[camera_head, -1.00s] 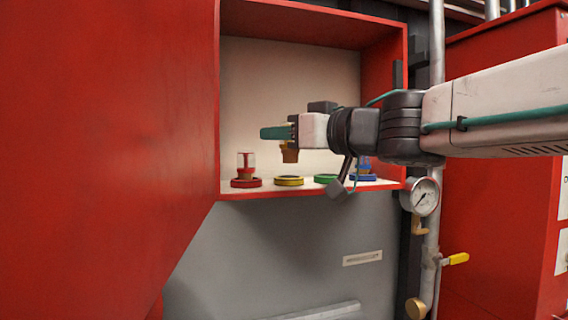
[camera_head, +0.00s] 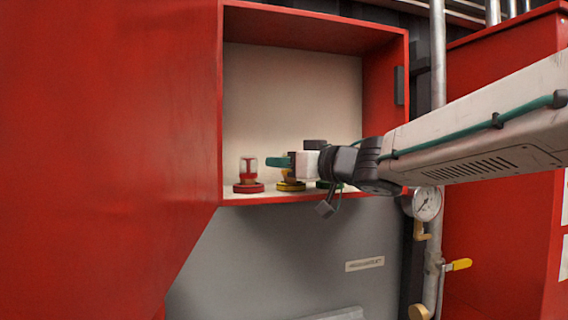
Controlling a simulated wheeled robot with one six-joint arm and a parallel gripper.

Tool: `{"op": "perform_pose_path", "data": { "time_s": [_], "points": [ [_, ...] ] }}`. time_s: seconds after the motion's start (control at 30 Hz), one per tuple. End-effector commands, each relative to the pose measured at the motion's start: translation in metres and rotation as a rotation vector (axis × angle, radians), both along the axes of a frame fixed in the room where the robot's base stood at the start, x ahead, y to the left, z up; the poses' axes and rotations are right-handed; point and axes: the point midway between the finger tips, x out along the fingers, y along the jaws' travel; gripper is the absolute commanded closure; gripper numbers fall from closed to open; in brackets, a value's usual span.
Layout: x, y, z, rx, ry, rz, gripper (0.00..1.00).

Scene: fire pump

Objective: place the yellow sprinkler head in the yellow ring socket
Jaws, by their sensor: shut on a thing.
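My gripper (camera_head: 279,162), with teal fingers, is inside the red cabinet and low over its shelf. It is shut on the yellow sprinkler head (camera_head: 290,177), of which only a small lower part shows below the fingers. The yellow ring socket (camera_head: 291,187) is on the shelf directly under the head. The head looks upright and at or just above the ring; I cannot tell whether it is seated in it. The fingers hide the upper part of the head.
A green ring socket (camera_head: 323,184) is partly hidden by my wrist on the right. The cabinet's right wall (camera_head: 384,120) stands close to my arm.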

Motion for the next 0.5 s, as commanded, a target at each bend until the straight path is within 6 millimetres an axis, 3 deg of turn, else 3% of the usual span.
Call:
{"op": "perform_pose_path", "data": {
  "time_s": [0.03,0.07,0.13,0.5],
  "points": [
    [0.0,0.0008,-0.002,-0.002,0.003,0.001,0.92],
    [0.0001,0.0009,-0.0023,-0.002,0.003,0.001,0.63],
    [0.0,0.0009,-0.0023,-0.002,0.004,0.001,0.47],
    [-0.0038,-0.0048,-0.0013,-0.002,0.002,-0.001,0.47]
  ]
}}
